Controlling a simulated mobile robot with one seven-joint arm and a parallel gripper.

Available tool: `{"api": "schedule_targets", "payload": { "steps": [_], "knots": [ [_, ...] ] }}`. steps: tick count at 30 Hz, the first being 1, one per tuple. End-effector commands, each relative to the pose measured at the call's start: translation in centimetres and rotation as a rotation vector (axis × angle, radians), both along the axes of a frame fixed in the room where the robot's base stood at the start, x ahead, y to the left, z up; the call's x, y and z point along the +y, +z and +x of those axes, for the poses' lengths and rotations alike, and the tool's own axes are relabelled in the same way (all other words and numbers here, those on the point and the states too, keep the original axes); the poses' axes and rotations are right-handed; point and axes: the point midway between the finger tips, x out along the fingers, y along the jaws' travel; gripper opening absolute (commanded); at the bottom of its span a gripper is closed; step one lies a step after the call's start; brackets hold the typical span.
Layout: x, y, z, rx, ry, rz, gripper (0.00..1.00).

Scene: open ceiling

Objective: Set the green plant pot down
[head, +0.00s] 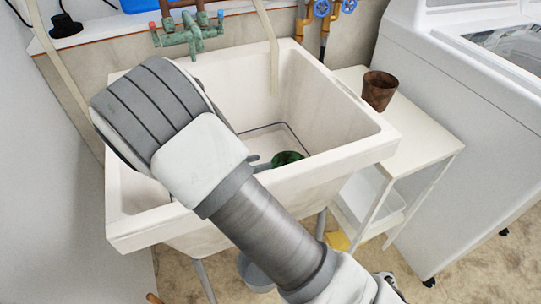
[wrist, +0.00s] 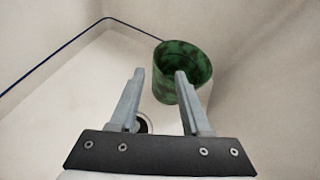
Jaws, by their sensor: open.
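The green plant pot (head: 287,158) is inside the white sink (head: 352,142), low in the basin and right of my gripper. In the wrist view the mottled green pot (wrist: 192,60) shows its open top and appears empty. It is beyond my fingertips, mostly to the right, and the right finger overlaps part of its side. My gripper (wrist: 160,72) is open, with nothing held between its fingers. In the head view my arm hides most of the gripper. I cannot tell whether the pot touches a finger.
A dark drain (wrist: 143,122) shows in the basin floor. The sink walls surround the gripper. A brown pot (head: 379,90) stands on a white side table (head: 425,135) right of the sink. A green faucet (head: 187,38) is at the back, and a white washing machine (head: 425,75) at right.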

Motion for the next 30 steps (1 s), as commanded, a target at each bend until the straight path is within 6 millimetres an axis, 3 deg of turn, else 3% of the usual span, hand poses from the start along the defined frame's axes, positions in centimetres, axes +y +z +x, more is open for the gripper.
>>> {"api": "schedule_targets", "payload": {
  "steps": [7,24,30],
  "knots": [
    [1.9,1.2,-1.6,0.001,0.0,0.001,0.47],
    [2.0,1.3,-1.7,0.001,0.0,0.001,0.47],
    [2.0,4.6,-1.7,0.0,-0.001,0.001,0.47]
  ]
}}
